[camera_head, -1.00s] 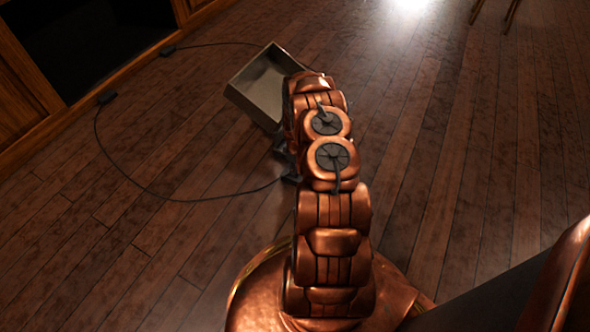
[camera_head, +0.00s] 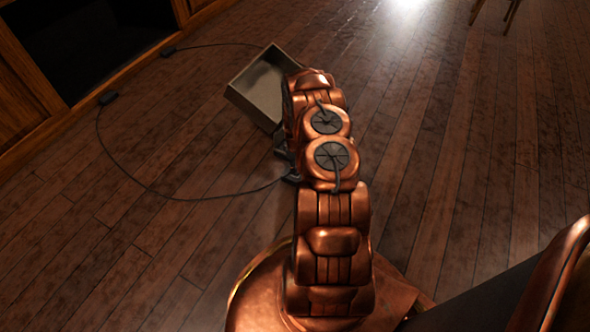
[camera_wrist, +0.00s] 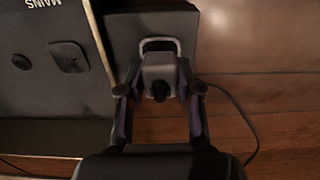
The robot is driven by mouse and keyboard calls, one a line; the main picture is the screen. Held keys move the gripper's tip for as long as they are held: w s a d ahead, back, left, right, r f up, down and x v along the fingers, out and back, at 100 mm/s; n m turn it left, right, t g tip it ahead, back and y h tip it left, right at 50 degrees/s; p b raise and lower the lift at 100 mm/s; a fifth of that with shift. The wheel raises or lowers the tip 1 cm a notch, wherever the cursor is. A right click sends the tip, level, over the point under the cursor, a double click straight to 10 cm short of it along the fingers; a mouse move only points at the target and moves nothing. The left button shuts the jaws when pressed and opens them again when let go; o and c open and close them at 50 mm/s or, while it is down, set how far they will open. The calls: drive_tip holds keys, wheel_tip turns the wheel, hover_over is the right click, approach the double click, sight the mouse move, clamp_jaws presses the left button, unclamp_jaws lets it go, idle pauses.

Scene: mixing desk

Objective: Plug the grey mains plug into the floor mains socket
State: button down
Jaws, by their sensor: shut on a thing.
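My gripper (camera_wrist: 160,82) is shut on the grey mains plug (camera_wrist: 158,64), with one finger on each side of it in the wrist view. The plug's cable (camera_wrist: 246,122) curves away to the right and down. The floor mains socket (camera_wrist: 69,57) is a dark square plate in a grey panel, left of the plug and apart from it. Lettering reading MAINS appears upside down above it. In the head view the grey open box (camera_head: 258,88) sits on the floor beyond my gripper. My arm hides the plug and part of the box there.
The floor (camera_head: 460,190) on the right is clear.

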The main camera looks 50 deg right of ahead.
drive_tip(key=shift+r+p, duration=1.25)
drive_tip(key=shift+r, duration=0.9)
